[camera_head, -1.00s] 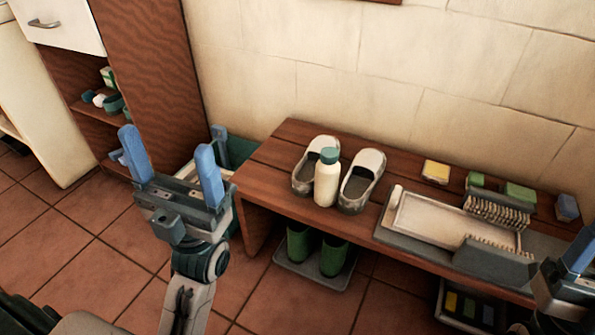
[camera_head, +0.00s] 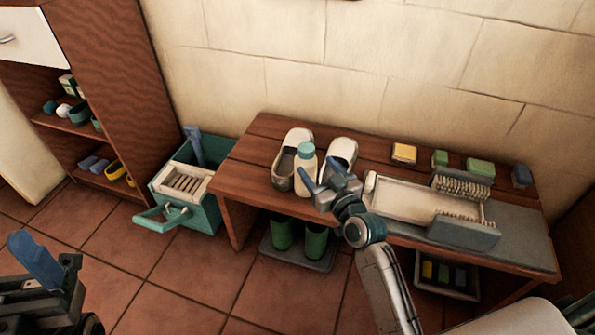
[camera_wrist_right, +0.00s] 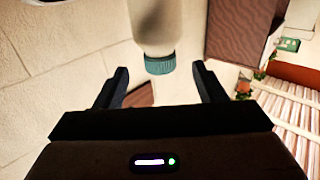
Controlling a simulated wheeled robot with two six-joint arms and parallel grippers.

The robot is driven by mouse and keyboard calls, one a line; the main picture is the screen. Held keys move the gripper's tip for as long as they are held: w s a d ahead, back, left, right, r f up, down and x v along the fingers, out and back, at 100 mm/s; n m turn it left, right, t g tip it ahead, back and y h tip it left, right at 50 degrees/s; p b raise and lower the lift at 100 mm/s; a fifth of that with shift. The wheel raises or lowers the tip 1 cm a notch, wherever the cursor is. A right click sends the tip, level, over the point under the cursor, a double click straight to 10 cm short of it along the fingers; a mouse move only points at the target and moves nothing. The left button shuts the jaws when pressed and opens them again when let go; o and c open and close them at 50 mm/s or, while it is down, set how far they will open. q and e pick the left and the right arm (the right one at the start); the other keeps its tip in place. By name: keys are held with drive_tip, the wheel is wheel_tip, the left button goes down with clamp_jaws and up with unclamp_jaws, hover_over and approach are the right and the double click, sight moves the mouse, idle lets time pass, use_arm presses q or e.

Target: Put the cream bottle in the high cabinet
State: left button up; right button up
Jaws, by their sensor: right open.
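The cream bottle (camera_head: 304,175), pale with a teal cap, stands upright on the brown bench (camera_head: 255,152) in front of a pair of pale shoes. My right gripper (camera_head: 323,172) is open and close beside the bottle on its right. In the right wrist view the bottle (camera_wrist_right: 154,25) appears cap-down, ahead of and between the spread fingers. The brown cabinet (camera_head: 118,75) stands at the left, with a white front at its top and open shelves below. My left gripper (camera_head: 38,262) is at the bottom left, partly cut off, with one blue finger showing.
The shoes (camera_head: 340,150) stand right behind the bottle. A tray (camera_head: 400,200) with brushes, a yellow block (camera_head: 404,152) and green blocks lie right of it. Green boots (camera_head: 316,240) stand under the bench. A teal crate (camera_head: 205,215) sits between cabinet and bench.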

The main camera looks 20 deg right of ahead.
sight(310, 157)
drive_tip(key=shift+w+a+b, duration=0.2)
drive_tip(key=shift+w+b, duration=0.05)
drive_tip(key=shift+w, duration=0.9)
drive_tip(key=shift+w+a+b, duration=0.2)
drive_tip(key=shift+w+a, duration=0.05)
drive_tip(key=shift+w, duration=0.95)
drive_tip(key=shift+w+a+b, duration=0.2)
drive_tip(key=shift+w+b, duration=0.05)
drive_tip(key=shift+w, duration=0.9)
clamp_jaws()
